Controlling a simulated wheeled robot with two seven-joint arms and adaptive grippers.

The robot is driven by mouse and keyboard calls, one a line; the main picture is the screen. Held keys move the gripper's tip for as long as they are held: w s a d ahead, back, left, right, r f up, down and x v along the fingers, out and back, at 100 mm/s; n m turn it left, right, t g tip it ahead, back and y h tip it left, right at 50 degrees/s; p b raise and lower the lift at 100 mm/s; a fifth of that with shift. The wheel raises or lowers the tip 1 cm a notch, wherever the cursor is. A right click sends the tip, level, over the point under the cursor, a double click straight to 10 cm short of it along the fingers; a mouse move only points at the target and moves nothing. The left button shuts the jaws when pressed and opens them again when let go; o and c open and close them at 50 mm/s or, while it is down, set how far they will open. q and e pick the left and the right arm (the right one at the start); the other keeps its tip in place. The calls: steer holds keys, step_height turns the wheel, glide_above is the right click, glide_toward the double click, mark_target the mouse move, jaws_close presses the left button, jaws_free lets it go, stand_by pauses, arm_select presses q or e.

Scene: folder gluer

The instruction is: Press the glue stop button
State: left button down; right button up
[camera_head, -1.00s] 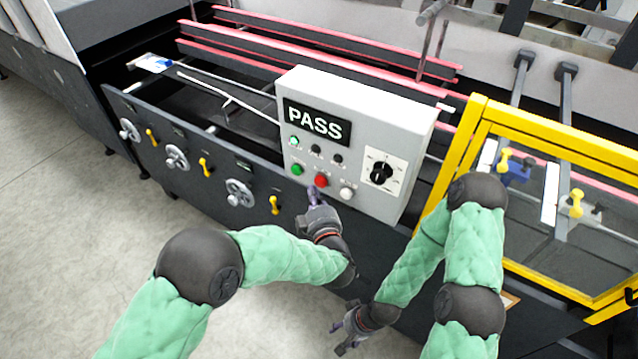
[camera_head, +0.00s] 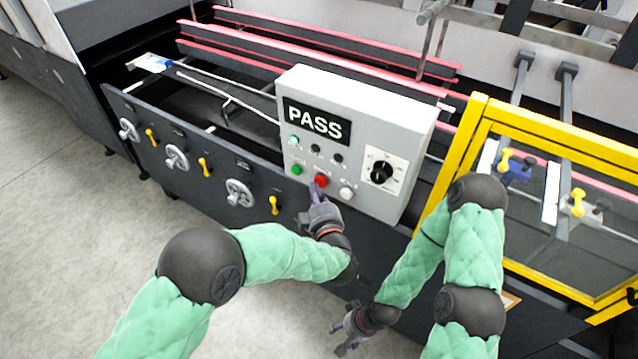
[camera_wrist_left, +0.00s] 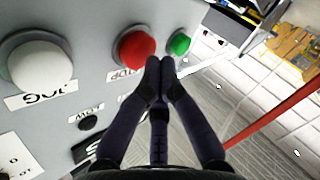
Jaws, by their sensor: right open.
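The grey control box (camera_head: 361,105) carries a lit PASS display and a row of green, red and white buttons. The red button (camera_head: 321,181) is in the middle of that row; in the left wrist view the red button (camera_wrist_left: 137,48) has a partly hidden label below it. My left gripper (camera_head: 316,188) is just below the red button; its fingertips are together and empty. In the left wrist view my left gripper (camera_wrist_left: 160,64) overlaps the red button's edge; I cannot tell whether it touches. My right gripper (camera_head: 345,340) is open and low, away from the box.
The green button (camera_head: 297,169) and white button (camera_head: 347,193) flank the red one. A black rotary knob (camera_head: 381,173) is on the box's right. A yellow-framed guard (camera_head: 463,150) stands to the right. Handwheels and yellow levers line the machine's front at left.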

arm_select(q)
steer(key=shift+w+d, duration=0.3)
steer(key=shift+w, duration=0.1)
stand_by(0.8)
steer(key=shift+s+a, duration=0.55)
steer(key=shift+s, duration=0.2)
steer(key=s+a, duration=0.1)
steer(key=s, duration=0.1)
steer(key=s+a+p, duration=0.1)
steer(key=s+a, duration=0.1)
stand_by(0.6)
stand_by(0.7)
